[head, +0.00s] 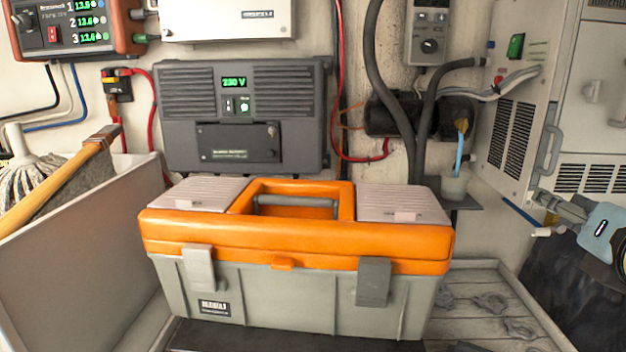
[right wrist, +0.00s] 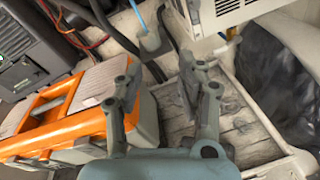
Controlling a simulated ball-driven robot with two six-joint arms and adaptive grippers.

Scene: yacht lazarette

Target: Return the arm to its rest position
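My right gripper (head: 548,214) shows at the right edge of the head view, in front of the white cabinet and to the right of the orange and grey toolbox (head: 295,240). In the right wrist view the two fingers of the right gripper (right wrist: 165,92) are spread apart with nothing between them. The toolbox also shows there (right wrist: 80,105), to the left of the fingers. Its lid is closed. My left gripper and arm are in neither view.
A slatted tray (head: 465,325) with several small metal pieces lies right of the toolbox. A black bag (right wrist: 275,90) is beyond the tray's edge. A small cup (head: 455,187) sits on a shelf. A white bin (head: 75,270) with a mop stands left.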

